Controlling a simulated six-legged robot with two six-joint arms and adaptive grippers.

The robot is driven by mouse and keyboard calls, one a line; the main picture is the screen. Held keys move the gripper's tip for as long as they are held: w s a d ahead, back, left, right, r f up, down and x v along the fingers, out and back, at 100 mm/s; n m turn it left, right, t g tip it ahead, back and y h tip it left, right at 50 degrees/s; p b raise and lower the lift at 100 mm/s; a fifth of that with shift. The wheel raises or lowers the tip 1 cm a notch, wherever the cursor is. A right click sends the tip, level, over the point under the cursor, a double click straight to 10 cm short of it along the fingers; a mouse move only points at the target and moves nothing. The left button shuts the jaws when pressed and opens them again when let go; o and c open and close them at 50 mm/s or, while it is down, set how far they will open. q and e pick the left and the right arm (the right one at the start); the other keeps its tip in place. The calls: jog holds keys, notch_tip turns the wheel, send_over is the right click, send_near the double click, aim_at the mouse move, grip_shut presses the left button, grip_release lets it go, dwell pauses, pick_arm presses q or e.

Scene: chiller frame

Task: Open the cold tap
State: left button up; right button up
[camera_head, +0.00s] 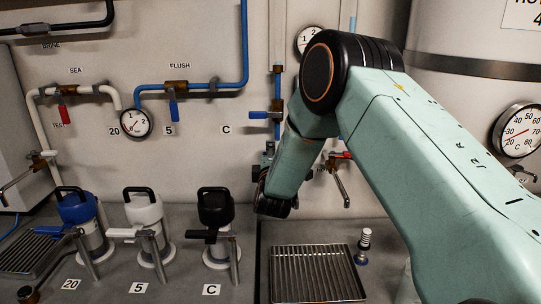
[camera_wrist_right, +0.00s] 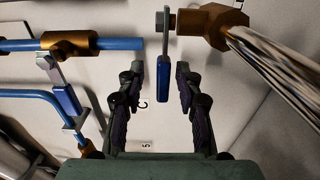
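The cold tap shows in the right wrist view, with a brass body (camera_wrist_right: 215,25) and a flat lever with a blue grip (camera_wrist_right: 163,80). My right gripper (camera_wrist_right: 160,72) is open, and the blue lever appears between its two fingers. A gap shows on each side of the lever, with no finger visibly touching it. In the head view my right gripper (camera_head: 272,198) reaches down to the wall, and my arm and gripper hide most of the cold tap. My left gripper is not in view.
A blue-handled valve (camera_head: 258,115) sits on the blue pipe just above. A red-handled tap (camera_head: 340,155) is on the right. A slatted drip tray (camera_head: 300,299) lies below. Lidded flasks (camera_head: 215,212) stand on the left. A gauge (camera_head: 310,40) hangs above.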

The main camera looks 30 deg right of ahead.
jog(key=shift+w+d+f, duration=0.15)
jog(key=shift+w+f, duration=0.05)
jog(key=shift+f, duration=0.05)
jog(key=shift+c, duration=1.2)
jog(key=shift+s+r, duration=0.15)
jog(key=shift+c, duration=1.4)
grip_shut()
jog(key=shift+r, duration=0.1)
